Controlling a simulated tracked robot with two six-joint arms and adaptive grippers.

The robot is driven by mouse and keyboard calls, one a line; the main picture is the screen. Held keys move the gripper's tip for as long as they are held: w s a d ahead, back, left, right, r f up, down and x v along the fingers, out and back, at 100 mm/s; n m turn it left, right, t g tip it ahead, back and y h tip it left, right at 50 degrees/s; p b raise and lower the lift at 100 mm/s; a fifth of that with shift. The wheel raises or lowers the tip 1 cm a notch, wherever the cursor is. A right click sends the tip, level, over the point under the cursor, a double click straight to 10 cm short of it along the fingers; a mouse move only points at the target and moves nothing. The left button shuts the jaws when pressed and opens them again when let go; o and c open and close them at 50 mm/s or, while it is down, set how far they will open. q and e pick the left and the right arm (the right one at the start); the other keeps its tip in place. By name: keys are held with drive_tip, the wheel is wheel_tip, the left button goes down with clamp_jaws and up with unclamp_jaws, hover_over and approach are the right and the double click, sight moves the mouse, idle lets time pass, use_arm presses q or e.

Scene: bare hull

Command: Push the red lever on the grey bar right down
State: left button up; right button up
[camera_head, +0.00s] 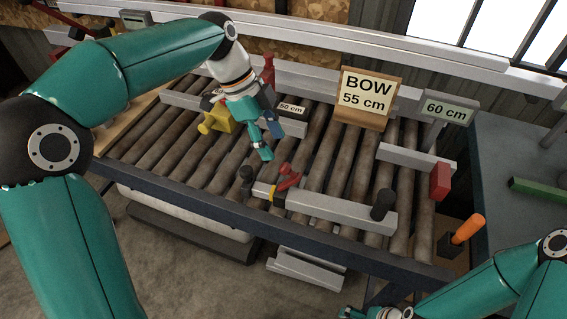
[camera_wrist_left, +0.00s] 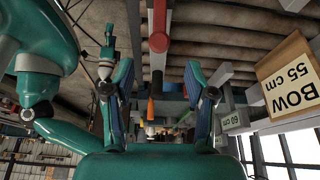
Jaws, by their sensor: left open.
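The red lever (camera_head: 287,180) stands up at a slant from the left part of the grey bar (camera_head: 335,209), near a yellow band. In the left wrist view a red rod with a rounded end, which looks like the lever (camera_wrist_left: 159,38), shows at the top middle above a grey bar (camera_wrist_left: 158,75). My left gripper (camera_head: 262,143) is open and empty, above the rollers, up and left of the lever and apart from it. Its two fingers (camera_wrist_left: 161,85) frame the left wrist view. My right gripper (camera_head: 365,313) is partly cut off at the bottom edge; its jaws are unclear.
Black knobs (camera_head: 383,204) stand at both ends of the bar. A yellow block (camera_head: 216,120), a BOW 55 cm sign (camera_head: 365,98), a 60 cm sign (camera_head: 447,108) and a red block (camera_head: 440,181) stand around the roller table. An orange handle (camera_head: 467,229) rises at the right.

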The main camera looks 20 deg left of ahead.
sight(284, 164)
use_arm(q)
drive_tip(key=x, duration=0.7)
drive_tip(key=shift+d+f, duration=0.1)
drive_tip(key=shift+f, duration=0.05)
clamp_jaws()
